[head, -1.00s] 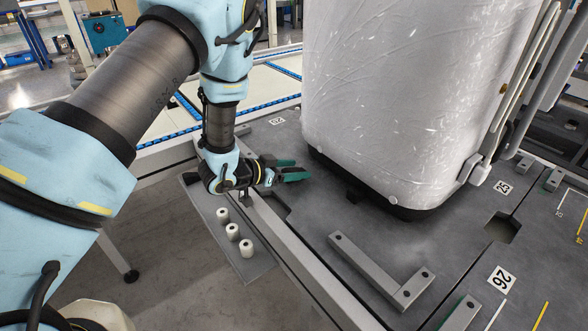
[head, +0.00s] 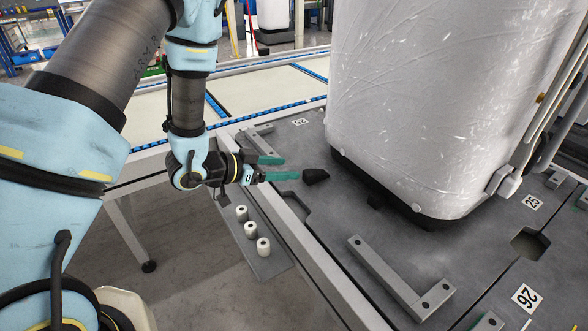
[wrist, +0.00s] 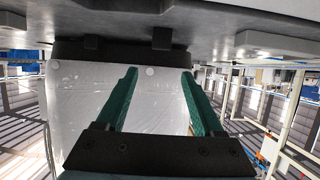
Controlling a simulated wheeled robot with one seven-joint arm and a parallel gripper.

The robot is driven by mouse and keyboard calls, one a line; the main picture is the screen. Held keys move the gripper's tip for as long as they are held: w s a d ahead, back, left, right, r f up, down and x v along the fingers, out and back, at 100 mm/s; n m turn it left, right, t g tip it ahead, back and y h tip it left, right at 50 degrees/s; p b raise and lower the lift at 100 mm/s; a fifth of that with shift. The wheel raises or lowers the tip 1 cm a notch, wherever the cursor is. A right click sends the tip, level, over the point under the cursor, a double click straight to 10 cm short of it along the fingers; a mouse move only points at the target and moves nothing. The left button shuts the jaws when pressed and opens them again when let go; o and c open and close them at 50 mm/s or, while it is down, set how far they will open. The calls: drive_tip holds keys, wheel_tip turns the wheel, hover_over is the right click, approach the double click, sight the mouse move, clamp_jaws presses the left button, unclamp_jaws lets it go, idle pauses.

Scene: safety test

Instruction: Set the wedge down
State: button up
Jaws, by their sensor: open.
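The wedge (head: 315,176), a small black block, lies on the grey platform close to the near left corner of the large white container (head: 430,90). My gripper (head: 284,168) is left of the wedge with its teal fingers spread and nothing between them. In the head view the longer finger ends just short of the wedge, with a small gap. The wrist view, which is upside down, shows the open fingers (wrist: 159,74) in front of the white container; I cannot clearly pick out the wedge there.
The grey platform (head: 330,230) carries an L-shaped metal bracket (head: 400,280) and number labels. Several white cylinders (head: 242,213) stand on a low ledge below the platform edge. A conveyor (head: 265,90) lies behind my arm.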

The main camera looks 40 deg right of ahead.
drive_tip(key=shift+a+r, duration=0.1)
drive_tip(key=shift+a, duration=0.2)
drive_tip(key=w+a+r+n+t+y, duration=0.2)
drive_tip(key=w+a+n+t+y, duration=0.2)
drive_tip(key=w+a, duration=0.45)
drive_tip(key=w+a+r+n+t+y, duration=0.2)
drive_tip(key=w+a+n+t+y, duration=0.15)
drive_tip(key=w+a, duration=0.55)
drive_tip(key=s+a+r+n+y, duration=0.1)
drive_tip(key=a+n+y, duration=0.1)
drive_tip(key=a, duration=0.4)
drive_tip(key=s+a+r+n+y, duration=0.2)
drive_tip(key=a+n, duration=0.1)
drive_tip(key=a, duration=0.2)
drive_tip(key=s+a+r+n+g+y, duration=0.1)
drive_tip(key=s+a+r+n+g, duration=0.2)
drive_tip(key=s+a, duration=0.6)
drive_tip(key=shift+s+a+r+n+g+y, duration=0.25)
drive_tip(key=shift+s+n+g+y, duration=0.1)
drive_tip(key=shift+s+n+g, duration=0.75)
